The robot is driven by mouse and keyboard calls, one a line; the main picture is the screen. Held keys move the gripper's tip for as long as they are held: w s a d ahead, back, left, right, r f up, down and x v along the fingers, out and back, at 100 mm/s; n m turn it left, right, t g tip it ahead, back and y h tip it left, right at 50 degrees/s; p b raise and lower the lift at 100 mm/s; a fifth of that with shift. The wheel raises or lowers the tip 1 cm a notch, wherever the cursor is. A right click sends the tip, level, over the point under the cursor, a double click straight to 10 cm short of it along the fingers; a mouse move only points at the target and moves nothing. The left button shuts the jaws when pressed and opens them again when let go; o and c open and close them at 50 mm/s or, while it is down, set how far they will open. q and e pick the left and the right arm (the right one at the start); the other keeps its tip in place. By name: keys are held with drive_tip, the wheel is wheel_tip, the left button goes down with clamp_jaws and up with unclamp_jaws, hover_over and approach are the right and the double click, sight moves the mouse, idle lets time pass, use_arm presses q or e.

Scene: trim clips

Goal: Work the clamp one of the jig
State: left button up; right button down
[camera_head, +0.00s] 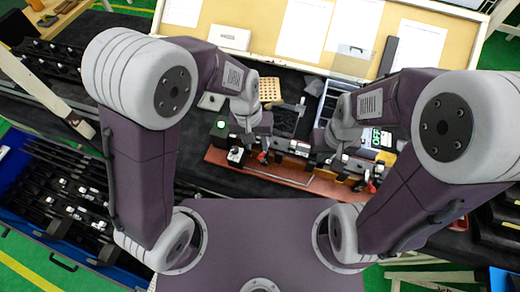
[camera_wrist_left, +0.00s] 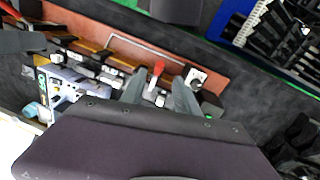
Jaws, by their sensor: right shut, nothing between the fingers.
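One clamp's red lever (camera_head: 262,157) stands close to my left gripper (camera_head: 250,146). In the left wrist view a red lever (camera_wrist_left: 158,68) shows upright beyond and between the two fingers of my left gripper (camera_wrist_left: 157,90). The fingers stand apart, and I see no contact with the lever. My right gripper (camera_head: 338,157) is shut and empty over the jig's right part. No label shows which clamp is number one.
A white-and-black block (camera_wrist_left: 196,77) stands beside the lever. A perforated wooden block (camera_head: 270,90) and a grey-blue tray (camera_head: 328,105) lie behind the jig. A blue crate of dark trim parts (camera_head: 22,205) is at left. A board with papers (camera_head: 270,45) stands at the back.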

sight(261, 155)
use_arm(q)
drive_tip(key=f, duration=0.2)
drive_tip(key=d+f, duration=0.1)
drive_tip(key=f, duration=0.2)
drive_tip(key=f+p, duration=0.1)
drive_tip(key=f, duration=0.2)
drive_tip(key=shift+d, duration=0.2)
drive_tip(key=shift+a+f, duration=0.15)
drive_tip(key=shift+f, duration=0.5)
clamp_jaws()
idle(0.5)
